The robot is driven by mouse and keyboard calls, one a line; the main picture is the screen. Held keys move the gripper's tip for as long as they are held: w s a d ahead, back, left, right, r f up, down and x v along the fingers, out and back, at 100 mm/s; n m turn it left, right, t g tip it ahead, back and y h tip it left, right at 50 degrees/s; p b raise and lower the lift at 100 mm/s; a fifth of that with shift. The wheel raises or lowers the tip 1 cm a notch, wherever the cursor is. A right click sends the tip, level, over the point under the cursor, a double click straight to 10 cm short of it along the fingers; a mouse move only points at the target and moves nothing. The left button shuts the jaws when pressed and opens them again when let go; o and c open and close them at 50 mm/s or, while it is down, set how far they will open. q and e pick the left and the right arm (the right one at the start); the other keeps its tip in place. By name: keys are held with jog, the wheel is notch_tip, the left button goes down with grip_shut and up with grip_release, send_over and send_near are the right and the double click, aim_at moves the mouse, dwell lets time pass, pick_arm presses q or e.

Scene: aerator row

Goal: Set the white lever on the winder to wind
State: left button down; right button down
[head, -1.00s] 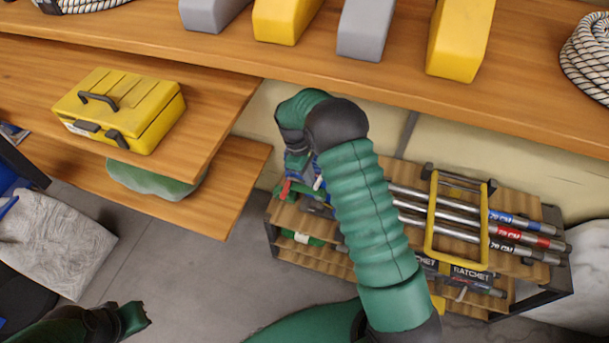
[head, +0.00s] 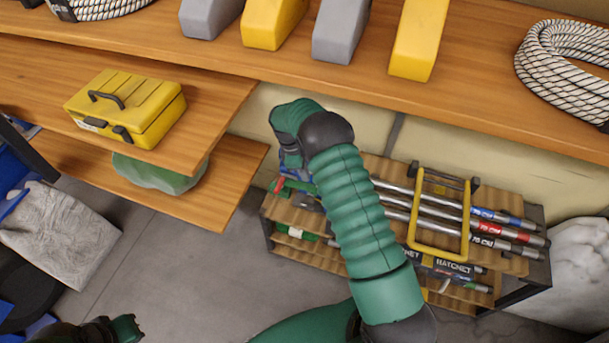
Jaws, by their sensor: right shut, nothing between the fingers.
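A small blue and red device (head: 283,185), which may be the winder, sits at the left end of the low wooden rack and is mostly hidden behind my right arm. I cannot make out its white lever now. My right arm crosses the middle of the view, and its wrist bends down over the device. My right gripper (head: 291,160) is mostly covered by the arm; it is shut and empty, close to the device. I cannot tell whether it touches it. My left arm's dark green end (head: 125,328) shows at the bottom left; its jaw state is unclear.
The low rack (head: 385,168) holds metal bars and a yellow frame (head: 413,228). A wooden shelf (head: 300,65) above carries yellow and grey blocks and coiled rope (head: 560,65). A yellow toolbox (head: 150,125) stands on the left shelf. Grey floor (head: 190,275) is clear.

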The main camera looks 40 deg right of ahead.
jog(key=shift+w, duration=0.1)
jog(key=p+v, duration=0.1)
jog(key=v, duration=0.6)
jog(key=shift+r+p, duration=0.15)
jog(key=shift+p, duration=0.25)
